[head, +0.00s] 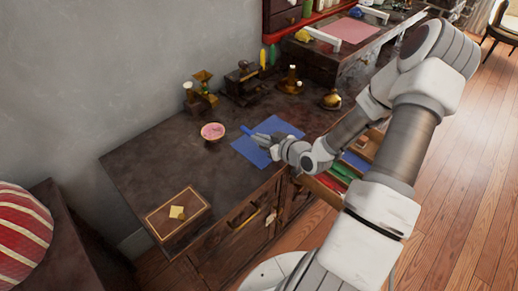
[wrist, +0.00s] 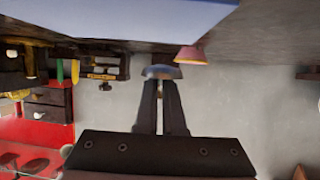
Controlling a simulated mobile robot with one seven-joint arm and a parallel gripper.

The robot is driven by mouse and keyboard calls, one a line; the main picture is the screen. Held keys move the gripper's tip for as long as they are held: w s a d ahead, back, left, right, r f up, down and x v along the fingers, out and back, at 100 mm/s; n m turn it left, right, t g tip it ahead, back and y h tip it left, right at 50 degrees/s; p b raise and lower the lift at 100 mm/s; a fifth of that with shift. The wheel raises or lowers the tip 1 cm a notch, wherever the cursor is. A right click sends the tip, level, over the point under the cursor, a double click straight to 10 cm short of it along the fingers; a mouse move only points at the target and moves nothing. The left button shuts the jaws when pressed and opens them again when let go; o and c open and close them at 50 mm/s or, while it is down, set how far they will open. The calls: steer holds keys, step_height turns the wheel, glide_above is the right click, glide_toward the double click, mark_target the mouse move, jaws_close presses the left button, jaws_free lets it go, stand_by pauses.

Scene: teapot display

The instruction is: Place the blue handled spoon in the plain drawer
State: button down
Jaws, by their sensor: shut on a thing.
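My gripper (head: 261,138) is just above the blue mat (head: 245,150) on the dark cabinet top. It is shut on a blue piece (head: 246,129), which looks like the blue handled spoon and sticks out past the fingertips to the left. In the wrist view, which looks upside down, the blue piece (wrist: 163,72) spans the fingertips (wrist: 161,88); the rest of the spoon cannot be made out. An open drawer (head: 323,191) with red and green things in it juts from the cabinet front, partly hidden by my arm. I cannot tell whether it is the plain drawer.
A pink bowl (head: 212,131) stands left of the mat. A wooden box (head: 163,218) with a yellow piece on it sits at the near left. A scale (head: 242,82), brass items and a red shelf (head: 276,27) stand behind. The middle left top is clear.

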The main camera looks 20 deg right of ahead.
mark_target(259, 152)
steer(key=shift+a+f+b, duration=0.1)
steer(key=shift+f+b, duration=0.45)
steer(key=shift+f, duration=1.25)
steer(key=shift+f+b, duration=0.3)
steer(key=c, duration=1)
jaws_free()
steer(key=shift+r, duration=0.1)
steer(key=shift+r+p, duration=0.1)
steer(key=shift+p, duration=0.25)
